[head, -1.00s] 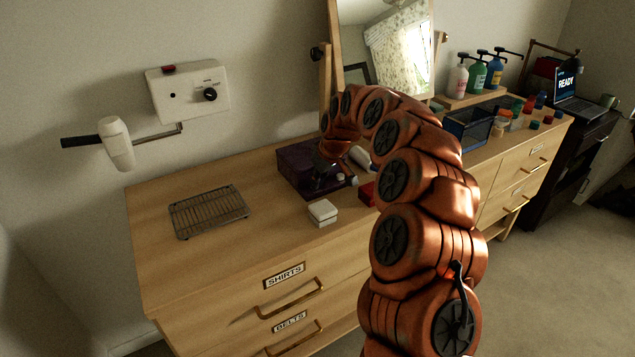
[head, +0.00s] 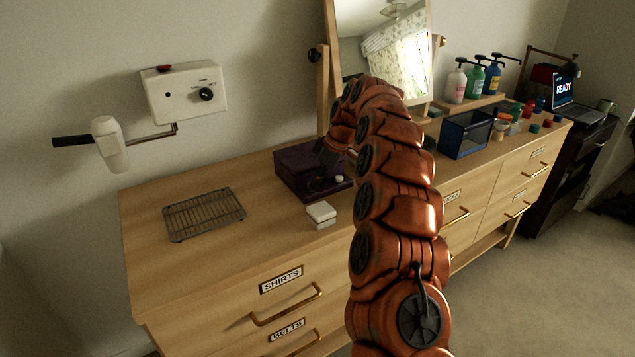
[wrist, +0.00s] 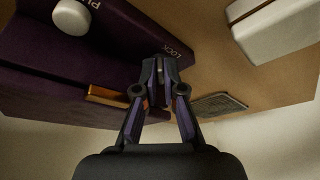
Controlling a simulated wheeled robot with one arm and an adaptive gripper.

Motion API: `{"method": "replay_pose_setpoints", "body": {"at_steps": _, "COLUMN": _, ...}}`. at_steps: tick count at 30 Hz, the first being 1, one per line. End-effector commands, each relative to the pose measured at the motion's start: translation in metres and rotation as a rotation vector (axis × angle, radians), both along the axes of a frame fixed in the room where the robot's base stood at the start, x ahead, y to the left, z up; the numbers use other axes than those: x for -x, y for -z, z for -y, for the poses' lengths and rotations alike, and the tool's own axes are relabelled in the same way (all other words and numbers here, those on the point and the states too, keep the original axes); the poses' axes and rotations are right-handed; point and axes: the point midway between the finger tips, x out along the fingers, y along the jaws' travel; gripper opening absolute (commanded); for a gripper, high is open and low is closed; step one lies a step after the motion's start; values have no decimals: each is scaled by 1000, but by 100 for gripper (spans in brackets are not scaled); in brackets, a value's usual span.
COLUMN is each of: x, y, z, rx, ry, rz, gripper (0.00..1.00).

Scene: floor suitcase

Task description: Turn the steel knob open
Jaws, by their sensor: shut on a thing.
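A dark purple box (head: 293,178) stands on the dresser top, partly hidden behind my arm in the head view. In the wrist view its purple face (wrist: 120,38) carries the printed word LOCK and a pale round knob (wrist: 72,17) beside lettering that starts with PU. My gripper (wrist: 160,72) is shut at the box beside the word LOCK. A small piece of the steel knob (wrist: 159,69) shows between the fingertips; the fingers hide the rest, so its turn angle cannot be told.
A small white box (head: 321,215) sits just in front of the purple box. A wire rack (head: 204,213) lies to the left. A mirror (head: 385,50) stands behind. A wall unit with a dial (head: 186,92) is at upper left. The dresser's left front is clear.

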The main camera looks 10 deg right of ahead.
Motion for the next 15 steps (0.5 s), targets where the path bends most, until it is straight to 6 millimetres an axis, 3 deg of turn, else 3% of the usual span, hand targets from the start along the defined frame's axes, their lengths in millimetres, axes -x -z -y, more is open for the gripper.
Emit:
{"method": "replay_pose_setpoints", "body": {"at_steps": 14, "x": 0, "y": 0, "z": 0, "rx": 1, "ry": -12, "rz": 0, "gripper": 0}}
{"method": "replay_pose_setpoints", "body": {"at_steps": 15, "x": 0, "y": 0, "z": 0, "rx": 1, "ry": -12, "rz": 0, "gripper": 10}}
